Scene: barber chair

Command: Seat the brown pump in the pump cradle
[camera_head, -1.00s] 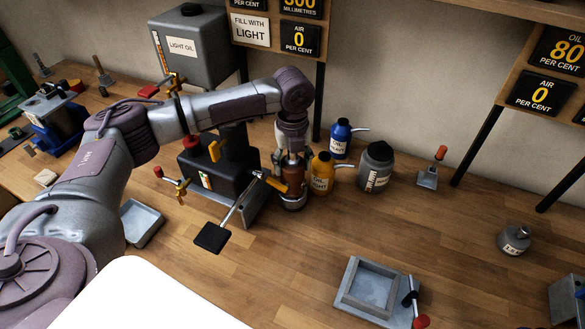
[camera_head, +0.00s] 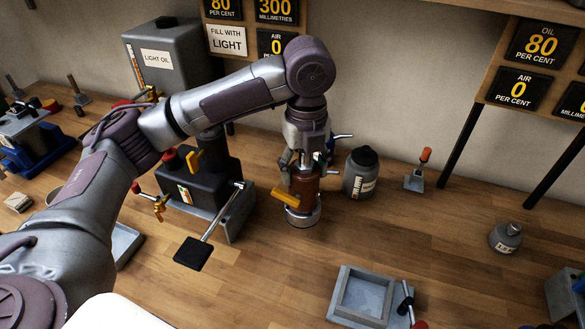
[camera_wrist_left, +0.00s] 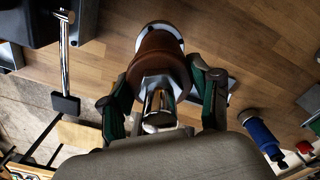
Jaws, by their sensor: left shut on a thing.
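The brown pump (camera_head: 304,187) is a brown cylinder with a pale ring at its bottom, upright near the middle of the head view. My left gripper (camera_head: 304,168) is shut on it from above, and the arm hides its top. In the left wrist view the green-padded fingers of the gripper (camera_wrist_left: 160,92) stand on both sides of the pump (camera_wrist_left: 158,58). Whether its base touches the table is unclear. My right gripper is not in view.
A black box (camera_head: 207,180) with a pedal-like arm (camera_head: 192,253) stands left of the pump. A grey jar (camera_head: 361,176) and a small red-handled clamp (camera_head: 415,178) stand behind right. A small grey bottle (camera_head: 506,238) is farther right. Bare table lies between pump and fixture.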

